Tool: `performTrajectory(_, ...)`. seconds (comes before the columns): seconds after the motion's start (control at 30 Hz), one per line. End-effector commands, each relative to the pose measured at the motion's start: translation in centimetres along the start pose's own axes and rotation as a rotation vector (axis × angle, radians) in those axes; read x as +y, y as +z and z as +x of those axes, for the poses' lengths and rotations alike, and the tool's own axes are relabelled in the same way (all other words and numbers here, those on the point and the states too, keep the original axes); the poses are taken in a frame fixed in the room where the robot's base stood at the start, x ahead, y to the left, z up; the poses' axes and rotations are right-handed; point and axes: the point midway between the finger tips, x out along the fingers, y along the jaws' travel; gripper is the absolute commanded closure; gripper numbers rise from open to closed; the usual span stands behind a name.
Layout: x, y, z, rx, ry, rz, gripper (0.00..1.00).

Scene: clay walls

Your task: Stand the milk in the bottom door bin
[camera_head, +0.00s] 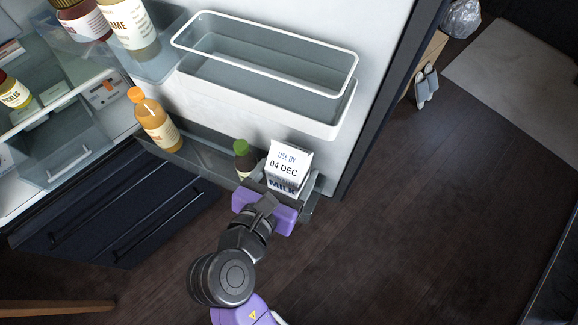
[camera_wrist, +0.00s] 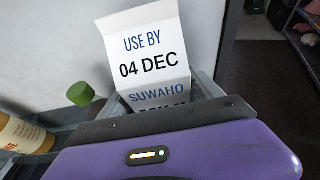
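The milk carton (camera_head: 287,167) is white with a "USE BY 04 DEC" label on its slanted top. It stands at the right end of the bottom door bin (camera_head: 203,159), roughly upright; its base is hidden. It also shows in the wrist view (camera_wrist: 148,55), just beyond the gripper's front edge. My gripper (camera_head: 273,190), with a purple body, is right against the near side of the carton. Its fingers are hidden behind its own body and the carton, so I cannot see whether they grip it.
A green-capped bottle (camera_head: 243,157) stands just left of the carton, and an orange bottle (camera_head: 155,120) stands farther left in the same bin. An empty white-rimmed upper bin (camera_head: 268,98) hangs above. Dark drawers (camera_head: 110,205) lie at lower left. The floor at right is clear.

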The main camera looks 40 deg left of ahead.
Motion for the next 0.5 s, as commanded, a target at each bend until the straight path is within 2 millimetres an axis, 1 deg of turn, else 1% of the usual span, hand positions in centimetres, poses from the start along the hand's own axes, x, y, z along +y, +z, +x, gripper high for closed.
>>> performTrajectory(0.37, 0.0, 0.1, 0.0, 0.0, 0.001, 0.0, 0.15)
performTrajectory(0.47, 0.0, 0.2, -0.6, 0.0, 0.001, -0.002, 0.15)
performTrajectory(0.5, 0.1, 0.2, -1.1, 0.0, 0.002, -0.002, 0.15)
